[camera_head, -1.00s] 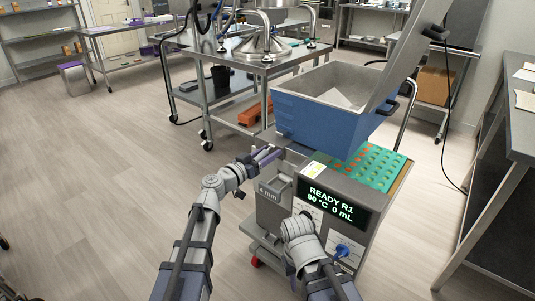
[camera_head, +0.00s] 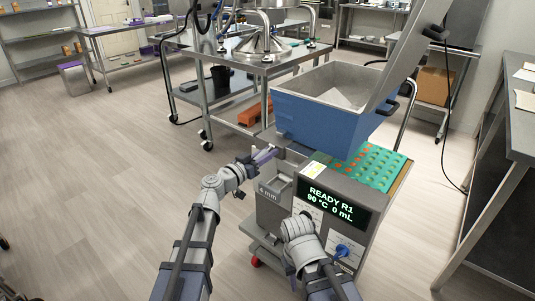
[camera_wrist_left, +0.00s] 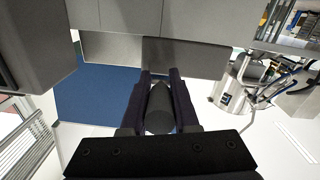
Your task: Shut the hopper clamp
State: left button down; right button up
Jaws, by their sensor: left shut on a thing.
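The blue hopper (camera_head: 315,122) with a pale open top sits on the grey depositor (camera_head: 345,185). My left gripper (camera_head: 265,156) is at the machine's left side, just below the hopper's lower left corner. In the left wrist view, the left gripper (camera_wrist_left: 160,100) is shut on a dark grey tapered piece (camera_wrist_left: 160,112), which looks like the clamp handle. The rest of the clamp is hidden or too small to tell. My right gripper (camera_head: 300,232) is low in front of the display panel; its fingers are hidden by its wrist.
The display (camera_head: 332,204) reads READY R1, 90 °C, 0 mL. A steel table (camera_head: 260,62) stands behind and a bench (camera_head: 515,130) at the right.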

dwell(0.8)
pick_arm(q)
jog(key=t+h+b, duration=0.1)
jog(key=b, duration=0.2)
jog(key=t+b, duration=0.1)
jog(key=b, duration=0.2)
jog(key=shift+w+d+f+h, duration=0.1)
jog(key=shift+w+f+h, duration=0.05)
jog(key=shift+f+h, duration=0.2)
jog(key=c, duration=0.7)
grip_release()
jog(key=shift+b+v, duration=1)
jog(key=shift+v, duration=2.9)
